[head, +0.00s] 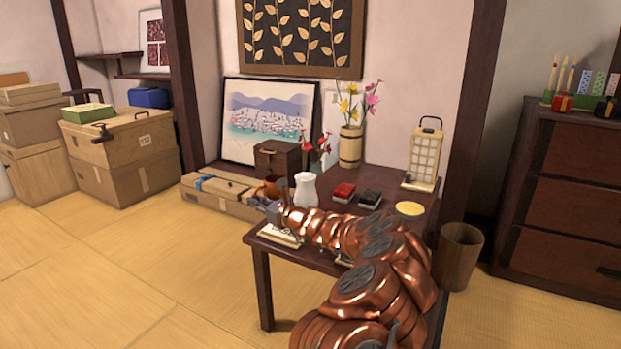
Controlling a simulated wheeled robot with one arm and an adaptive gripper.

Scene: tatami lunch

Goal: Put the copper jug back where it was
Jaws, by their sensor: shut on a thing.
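The small copper jug (272,187) is in the head view near the left end of the low dark table (290,258), left of a white vase. My gripper (281,193) is at the end of my copper-coloured arm and is shut on the jug. The jug is partly hidden by the gripper. I cannot tell whether its base touches the table or is held above it.
Close right of the jug stands the white vase (306,190); behind are a wooden chest (277,160) and red flowers (318,148). Red (343,191) and black (370,199) boxes and a lantern (424,158) stand further right. A long cardboard box (222,196) lies left.

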